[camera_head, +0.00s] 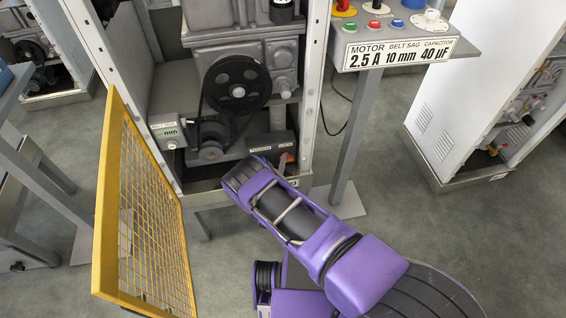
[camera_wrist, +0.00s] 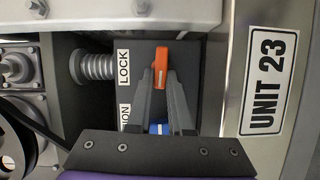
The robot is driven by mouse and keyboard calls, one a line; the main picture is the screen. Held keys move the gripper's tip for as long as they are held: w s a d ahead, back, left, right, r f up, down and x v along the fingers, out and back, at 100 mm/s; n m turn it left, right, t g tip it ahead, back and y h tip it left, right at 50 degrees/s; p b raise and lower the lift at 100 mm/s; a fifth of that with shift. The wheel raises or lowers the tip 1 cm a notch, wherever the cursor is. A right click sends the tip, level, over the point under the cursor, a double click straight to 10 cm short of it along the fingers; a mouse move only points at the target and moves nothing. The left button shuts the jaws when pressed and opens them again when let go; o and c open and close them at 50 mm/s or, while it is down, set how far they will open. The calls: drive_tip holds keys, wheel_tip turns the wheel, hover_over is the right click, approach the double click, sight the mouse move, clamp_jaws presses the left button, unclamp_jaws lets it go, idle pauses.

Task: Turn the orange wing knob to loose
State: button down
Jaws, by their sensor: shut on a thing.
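The orange wing knob (camera_wrist: 162,58) sits on a dark panel beside the white LOCK label (camera_wrist: 124,67) in the wrist view. Its wing runs nearly up and down in the picture. My gripper (camera_wrist: 161,80) is shut on the knob, one grey finger on each side of its lower part. In the head view a small orange part of the knob (camera_head: 284,160) shows just past the end of my purple arm. My fingers cannot be made out there.
A blue part (camera_wrist: 159,128) shows between my fingers, below the knob. A threaded rod (camera_wrist: 95,66) is left of the panel and a UNIT 23 post (camera_wrist: 268,80) right. A yellow mesh guard (camera_head: 140,210) stands open at the left. A button console (camera_head: 395,50) is at the upper right.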

drive_tip(key=shift+w+a+r+n+t, duration=0.1)
drive_tip(key=shift+w+r+n+t, duration=0.05)
drive_tip(key=shift+w+n+t, duration=0.2)
idle(0.4)
drive_tip(key=c, duration=0.8)
unclamp_jaws()
drive_tip(key=shift+s, duration=0.15)
drive_tip(key=shift+s+f, duration=0.15)
drive_tip(key=shift+f, duration=0.05)
